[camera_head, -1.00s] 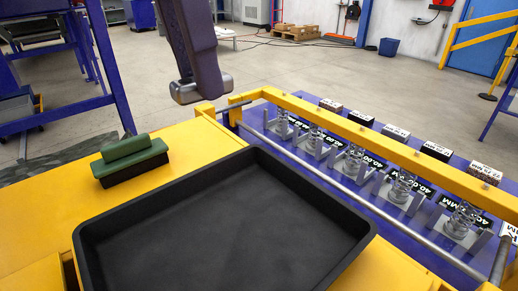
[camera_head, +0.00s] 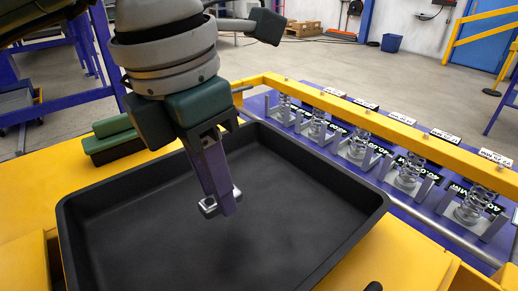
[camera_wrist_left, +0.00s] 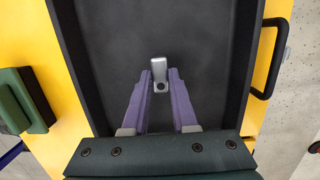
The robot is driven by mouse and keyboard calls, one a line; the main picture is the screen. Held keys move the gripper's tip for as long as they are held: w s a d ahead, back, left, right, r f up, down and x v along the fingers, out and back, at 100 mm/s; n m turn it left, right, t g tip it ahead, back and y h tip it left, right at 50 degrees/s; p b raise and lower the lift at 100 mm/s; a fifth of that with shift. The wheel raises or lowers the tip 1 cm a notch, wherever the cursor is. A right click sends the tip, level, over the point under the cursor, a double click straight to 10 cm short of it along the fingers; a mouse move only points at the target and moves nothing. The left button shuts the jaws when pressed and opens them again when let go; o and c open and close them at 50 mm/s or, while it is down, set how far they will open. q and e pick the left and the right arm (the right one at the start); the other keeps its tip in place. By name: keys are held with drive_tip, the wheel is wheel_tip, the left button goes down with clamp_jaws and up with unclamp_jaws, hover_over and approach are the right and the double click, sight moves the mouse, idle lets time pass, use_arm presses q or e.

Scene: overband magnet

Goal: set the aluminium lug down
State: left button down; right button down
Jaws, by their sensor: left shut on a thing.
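The aluminium lug (camera_head: 208,207) is a small silver block with rounded edges and a dark hole. My left gripper (camera_head: 222,204) is shut on it, with its purple fingers pointing down over the black tray (camera_head: 335,256). In the left wrist view the lug (camera_wrist_left: 158,72) sits between the two fingertips (camera_wrist_left: 160,80) and sticks out past them, above the tray's dark floor (camera_wrist_left: 205,40). I cannot tell whether the lug touches the tray floor. My right gripper does not show.
The tray is otherwise empty and stands on a yellow top (camera_head: 30,185). A green block with a handle-like top (camera_head: 110,140) lies left of it. A yellow rail (camera_head: 365,125) and several springs on a purple panel run along the right. The tray's right part is free.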

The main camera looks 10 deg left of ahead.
sight(202, 207)
use_arm(q)
wheel_tip(202, 207, down, 3)
drive_tip(key=shift+f+b, duration=0.2)
drive_tip(key=shift+b, duration=0.1)
drive_tip(key=shift+f, duration=0.1)
drive_tip(key=c, duration=1.2)
unclamp_jaws()
drive_tip(key=o, duration=0.5)
drive_tip(key=shift+r, duration=0.3)
wheel_tip(202, 207, up, 12)
drive_tip(key=s+a+p, duration=0.1)
drive_tip(key=p, duration=0.2)
drive_tip(key=shift+s+f, duration=0.2)
drive_tip(key=shift+s, duration=0.05)
